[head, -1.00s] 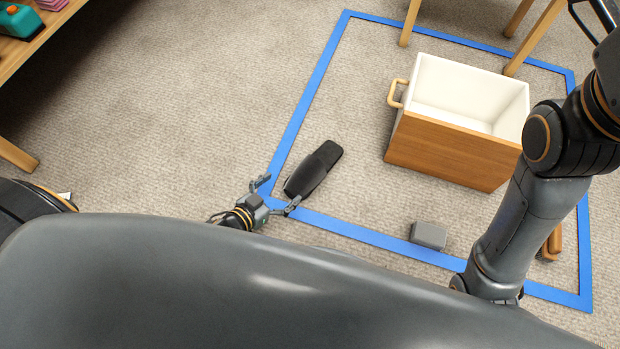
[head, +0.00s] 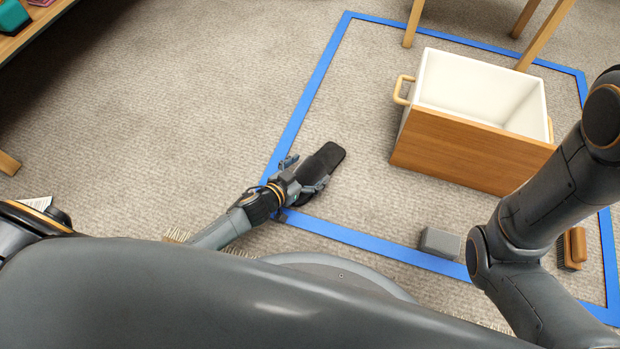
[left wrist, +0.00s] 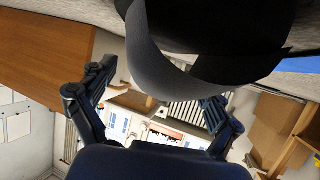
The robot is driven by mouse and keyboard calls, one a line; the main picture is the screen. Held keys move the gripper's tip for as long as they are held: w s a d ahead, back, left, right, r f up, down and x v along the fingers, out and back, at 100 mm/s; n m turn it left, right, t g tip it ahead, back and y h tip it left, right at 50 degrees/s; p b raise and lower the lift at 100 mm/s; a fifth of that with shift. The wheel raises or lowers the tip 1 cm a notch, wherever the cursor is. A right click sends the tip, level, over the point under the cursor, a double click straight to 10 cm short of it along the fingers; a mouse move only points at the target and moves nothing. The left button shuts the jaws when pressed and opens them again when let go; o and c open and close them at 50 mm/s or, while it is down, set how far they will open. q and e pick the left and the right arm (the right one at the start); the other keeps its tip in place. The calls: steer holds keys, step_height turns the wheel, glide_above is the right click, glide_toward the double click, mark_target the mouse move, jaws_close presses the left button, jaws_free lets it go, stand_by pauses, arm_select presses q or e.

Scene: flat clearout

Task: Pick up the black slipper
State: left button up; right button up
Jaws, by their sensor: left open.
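The black slipper (head: 322,162) lies on the carpet inside the lower left corner of the blue tape outline. My left gripper (head: 306,177) is at the slipper's near end, its open fingers around or just over that end and hiding part of it. In the left wrist view the slipper (left wrist: 205,45) looms dark and close at the top, with the spread fingers (left wrist: 155,100) on either side below it. I cannot tell whether the fingers touch it. My right gripper is not in view; only that arm shows at the right.
A wooden box with a white inside (head: 470,135) stands inside the blue tape (head: 365,238). A grey block (head: 439,243) and a wooden brush (head: 572,248) lie near the right arm. Wooden legs (head: 545,35) stand behind the box.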

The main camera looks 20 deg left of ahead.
arm_select(q)
steer(key=shift+w+d+f, duration=0.1)
steer(key=shift+w, duration=0.15)
steer(key=c, duration=1.4)
